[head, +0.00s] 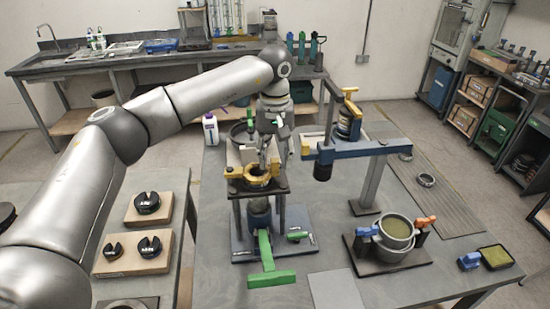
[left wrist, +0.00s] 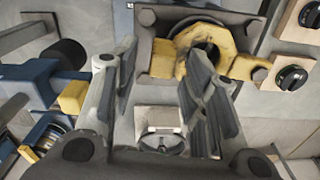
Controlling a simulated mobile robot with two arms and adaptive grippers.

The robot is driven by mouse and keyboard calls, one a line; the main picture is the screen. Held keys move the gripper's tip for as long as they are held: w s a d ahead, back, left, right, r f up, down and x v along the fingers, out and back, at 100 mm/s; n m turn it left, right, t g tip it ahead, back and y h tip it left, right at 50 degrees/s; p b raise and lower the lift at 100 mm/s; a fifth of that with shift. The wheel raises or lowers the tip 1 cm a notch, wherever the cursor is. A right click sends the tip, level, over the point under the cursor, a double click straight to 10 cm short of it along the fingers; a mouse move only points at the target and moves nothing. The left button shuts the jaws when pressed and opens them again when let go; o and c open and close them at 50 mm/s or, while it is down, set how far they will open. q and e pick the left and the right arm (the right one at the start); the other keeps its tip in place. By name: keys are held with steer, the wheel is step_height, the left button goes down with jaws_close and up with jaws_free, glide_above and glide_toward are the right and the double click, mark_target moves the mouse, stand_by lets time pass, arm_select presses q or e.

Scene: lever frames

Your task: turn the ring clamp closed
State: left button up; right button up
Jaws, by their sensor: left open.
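The ring clamp, a yellow ring with stubby arms (head: 257,174), sits on a dark plate on top of a small stand in the head view. In the left wrist view the yellow ring (left wrist: 213,37) lies at the top centre, with a yellow arm on each side and a dark round opening. My left gripper (head: 268,158) is just above and beside the ring in the head view. Its two grey fingers are spread apart in the left wrist view (left wrist: 160,70), with nothing held between them. Whether a finger touches the clamp I cannot tell. My right gripper is not in view.
A green pedal-like lever (head: 268,263) is at the stand's base. A blue beam on a post (head: 357,150) is close on the right. A grey pot with blue and orange handles (head: 396,228) stands front right. Wooden blocks with black knobs (head: 148,203) are at left.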

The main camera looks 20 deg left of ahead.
arm_select(q)
step_height(320, 180, up, 11)
stand_by(0.3)
